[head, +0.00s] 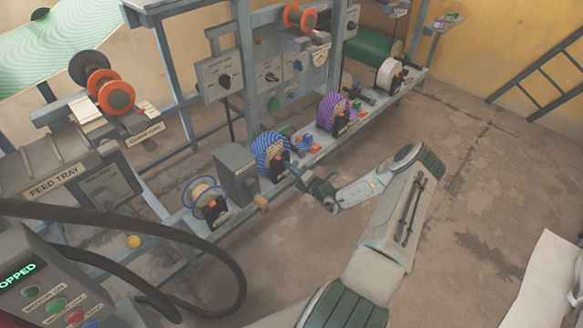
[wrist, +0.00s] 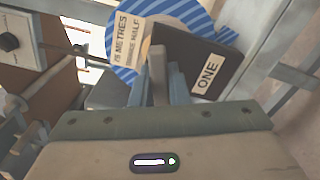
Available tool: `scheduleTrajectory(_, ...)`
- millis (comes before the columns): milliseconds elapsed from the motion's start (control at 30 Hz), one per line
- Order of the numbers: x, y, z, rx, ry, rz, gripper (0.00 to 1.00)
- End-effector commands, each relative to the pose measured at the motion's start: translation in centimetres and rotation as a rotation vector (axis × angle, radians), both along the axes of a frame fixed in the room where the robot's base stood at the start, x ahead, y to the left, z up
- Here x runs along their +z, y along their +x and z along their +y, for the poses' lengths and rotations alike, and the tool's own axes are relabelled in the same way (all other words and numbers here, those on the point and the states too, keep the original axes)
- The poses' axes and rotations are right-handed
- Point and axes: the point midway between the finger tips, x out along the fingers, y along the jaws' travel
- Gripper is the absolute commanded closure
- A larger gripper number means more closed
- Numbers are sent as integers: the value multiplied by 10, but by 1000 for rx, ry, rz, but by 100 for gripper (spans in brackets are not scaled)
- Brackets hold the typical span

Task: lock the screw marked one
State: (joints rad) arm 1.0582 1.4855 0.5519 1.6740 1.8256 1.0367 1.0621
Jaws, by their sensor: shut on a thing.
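The screw marked one shows in the wrist view as a narrow grey bar (wrist: 157,62) standing upright between my fingers. It is beside a dark plate (wrist: 190,55) with a white label reading ONE (wrist: 208,75). Behind it is a blue-and-white striped reel (wrist: 190,14), also seen in the head view (head: 266,146), with a paper tag about metres. My gripper (wrist: 160,88) is shut on the grey bar. In the head view my gripper (head: 297,174) reaches the front of the striped reel. The screw itself is too small to make out there.
A grey box (head: 237,172) with a wooden handle and a pale reel (head: 205,193) stand left of the striped reel. A purple striped reel (head: 334,112) and a white reel (head: 390,74) stand farther right along the rail. Open floor lies to the right.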

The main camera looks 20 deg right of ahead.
Motion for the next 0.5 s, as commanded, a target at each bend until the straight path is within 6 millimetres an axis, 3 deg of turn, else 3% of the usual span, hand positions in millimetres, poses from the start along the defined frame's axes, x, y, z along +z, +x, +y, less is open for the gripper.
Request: scheduleTrajectory(500,-2,-1,2,4,312,118,100)
